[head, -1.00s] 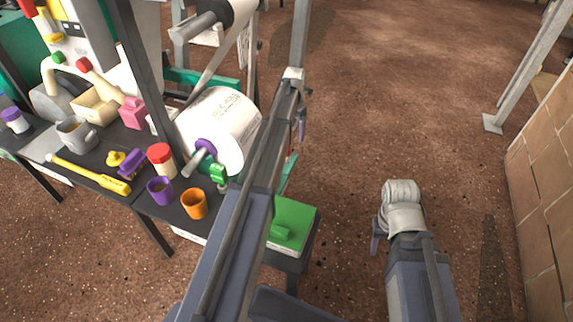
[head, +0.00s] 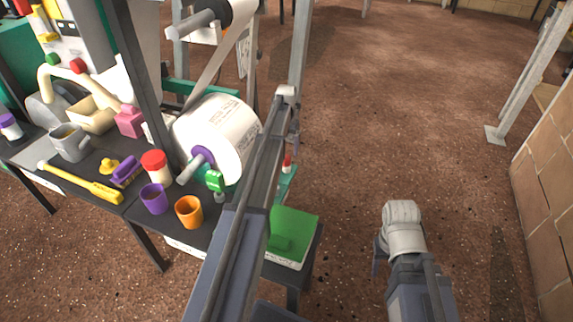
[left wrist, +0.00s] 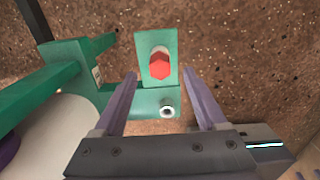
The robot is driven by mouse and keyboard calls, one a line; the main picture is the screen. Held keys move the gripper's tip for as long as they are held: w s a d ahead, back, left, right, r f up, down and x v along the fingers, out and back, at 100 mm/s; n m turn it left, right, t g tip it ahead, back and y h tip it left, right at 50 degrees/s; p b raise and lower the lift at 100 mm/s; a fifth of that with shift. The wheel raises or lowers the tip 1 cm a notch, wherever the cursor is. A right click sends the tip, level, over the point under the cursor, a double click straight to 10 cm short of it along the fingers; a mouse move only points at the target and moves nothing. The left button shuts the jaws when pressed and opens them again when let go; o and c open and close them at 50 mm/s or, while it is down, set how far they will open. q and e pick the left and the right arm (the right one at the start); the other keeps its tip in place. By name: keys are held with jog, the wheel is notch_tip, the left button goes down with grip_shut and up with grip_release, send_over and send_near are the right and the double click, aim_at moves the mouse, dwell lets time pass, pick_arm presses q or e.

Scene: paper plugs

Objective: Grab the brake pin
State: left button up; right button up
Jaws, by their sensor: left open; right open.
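The brake pin appears to be the red hexagonal-topped piece (left wrist: 160,66) on a green bracket (left wrist: 143,45) in the left wrist view. In the head view its red top (head: 287,161) shows beside the paper roll's far side, partly behind my left arm. My left gripper (left wrist: 159,78) is open and empty. Its two purple fingers lie left and right of the red top in the wrist view; I cannot tell how far above it they are. In the head view my left gripper (head: 294,138) is mostly hidden by its arm. My right gripper (head: 377,256) is open, over bare floor.
A white paper roll (head: 222,128) with a purple hub lies left of my left arm. A dark table (head: 90,165) holds cups, a mug and a yellow tool. A green-topped box (head: 300,228) is below my arm. A brick wall (head: 545,190) stands at right.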

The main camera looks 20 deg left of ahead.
aim_at(287, 157)
pick_arm(q)
jog(key=shift+s+f+b, duration=0.15)
jog(key=shift+f+b, duration=2.4)
jog(key=shift+f, duration=0.1)
jog(key=shift+r, duration=0.1)
grip_shut()
